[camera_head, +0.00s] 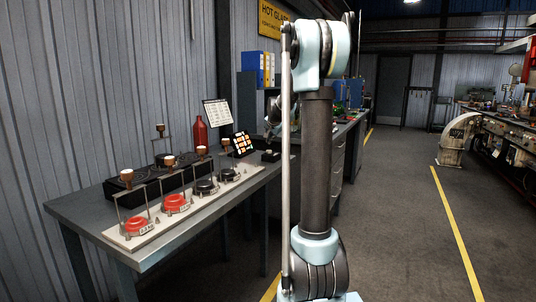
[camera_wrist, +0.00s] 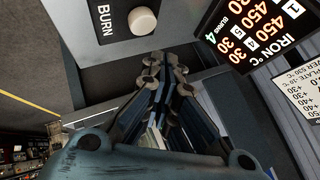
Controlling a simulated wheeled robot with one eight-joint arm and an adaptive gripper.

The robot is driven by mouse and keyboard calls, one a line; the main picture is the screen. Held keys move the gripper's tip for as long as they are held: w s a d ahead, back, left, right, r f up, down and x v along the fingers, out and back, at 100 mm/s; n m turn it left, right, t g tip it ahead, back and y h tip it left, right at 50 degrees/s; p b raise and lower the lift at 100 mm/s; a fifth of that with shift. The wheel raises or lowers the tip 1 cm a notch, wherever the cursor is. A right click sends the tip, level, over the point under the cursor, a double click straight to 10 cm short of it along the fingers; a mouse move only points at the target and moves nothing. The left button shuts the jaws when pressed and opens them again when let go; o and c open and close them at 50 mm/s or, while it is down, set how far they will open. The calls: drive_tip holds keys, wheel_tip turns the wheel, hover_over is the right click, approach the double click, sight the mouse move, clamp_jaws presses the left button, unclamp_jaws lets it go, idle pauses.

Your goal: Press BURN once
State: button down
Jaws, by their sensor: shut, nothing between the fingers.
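The BURN button is a round cream-white knob (camera_wrist: 142,20) on a grey box face (camera_wrist: 112,12), with the label BURN beside it, at the top of the wrist view. My gripper (camera_wrist: 165,60) is shut and empty, its fingertips just below the knob in the picture. Whether they touch it I cannot tell; a gap seems to show. In the head view a small dark box with a pale top (camera_head: 269,153) stands at the bench's right end, and my arm hides much of that area. A dark display (camera_wrist: 262,30) reads IRON °C, with a green 4 at BURNS.
The grey bench (camera_head: 150,262) carries a pale board with red (camera_head: 138,225) and dark round moulds under upright posts. A red bottle (camera_head: 200,134), a white sheet (camera_head: 217,113) and the tilted display (camera_head: 242,144) stand behind. The floor to the right (camera_head: 400,220) is clear.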

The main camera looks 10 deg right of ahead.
drive_tip(key=shift+f, duration=0.95)
drive_tip(key=shift+f, duration=0.1)
idle(0.8)
drive_tip(key=shift+s+f, duration=0.15)
drive_tip(key=shift+f, duration=0.1)
drive_tip(key=shift+f, duration=0.4)
idle(0.8)
idle(0.4)
drive_tip(key=shift+r, duration=0.85)
drive_tip(key=shift+r, duration=2.5)
